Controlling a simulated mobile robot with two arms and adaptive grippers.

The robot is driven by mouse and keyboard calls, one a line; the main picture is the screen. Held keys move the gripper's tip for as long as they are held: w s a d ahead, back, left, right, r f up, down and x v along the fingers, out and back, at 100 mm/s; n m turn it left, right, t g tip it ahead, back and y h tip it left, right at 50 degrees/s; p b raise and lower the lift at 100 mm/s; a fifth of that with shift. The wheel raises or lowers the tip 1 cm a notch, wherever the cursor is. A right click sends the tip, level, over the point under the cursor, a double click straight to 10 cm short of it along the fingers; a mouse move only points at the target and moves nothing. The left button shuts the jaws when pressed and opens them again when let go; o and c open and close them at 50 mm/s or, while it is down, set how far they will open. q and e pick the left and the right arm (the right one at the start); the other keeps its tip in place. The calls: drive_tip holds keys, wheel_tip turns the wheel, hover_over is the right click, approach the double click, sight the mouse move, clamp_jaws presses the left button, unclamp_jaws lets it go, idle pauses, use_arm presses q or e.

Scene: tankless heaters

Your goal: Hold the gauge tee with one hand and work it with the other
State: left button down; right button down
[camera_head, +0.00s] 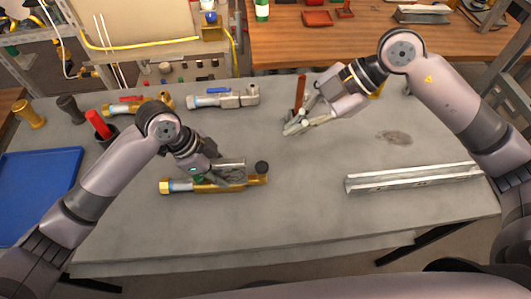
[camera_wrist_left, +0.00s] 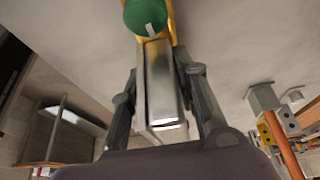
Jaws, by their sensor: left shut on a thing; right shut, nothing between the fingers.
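A brass fitting with a pale blue band and a black knob, which looks like the gauge tee (camera_head: 204,188), lies on the grey table, left of centre. My left gripper (camera_head: 232,172) is over it, shut on it. In the left wrist view a silver block (camera_wrist_left: 160,85) is between my left fingers (camera_wrist_left: 160,110), with a green round part (camera_wrist_left: 145,15) and yellow brass beyond it. My fingers partly hide the fitting in the head view. My right gripper (camera_head: 292,128) is shut and empty, up and to the right of the fitting, apart from it.
A silver valve with a blue handle (camera_head: 225,98) and a brass one with a red handle (camera_head: 137,106) lie behind. A red-handled tool (camera_head: 98,124) stands at left by a blue tray (camera_head: 40,180). A metal channel (camera_head: 415,178) lies at right. The front middle is clear.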

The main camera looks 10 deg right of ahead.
drive_tip(key=m, duration=0.5)
drive_tip(key=shift+d+r, duration=0.3)
drive_tip(key=shift+d, duration=0.1)
drive_tip(key=shift+a, duration=0.1)
hover_over(266, 164)
drive_tip(key=f, duration=0.7)
drive_tip(key=shift+a+f, duration=0.1)
drive_tip(key=shift+a, duration=0.1)
wheel_tip(266, 164, down, 3)
drive_tip(key=shift+d+r, duration=0.1)
drive_tip(key=shift+r, duration=0.1)
drive_tip(key=shift+f, duration=0.65)
drive_tip(key=shift+f, duration=0.1)
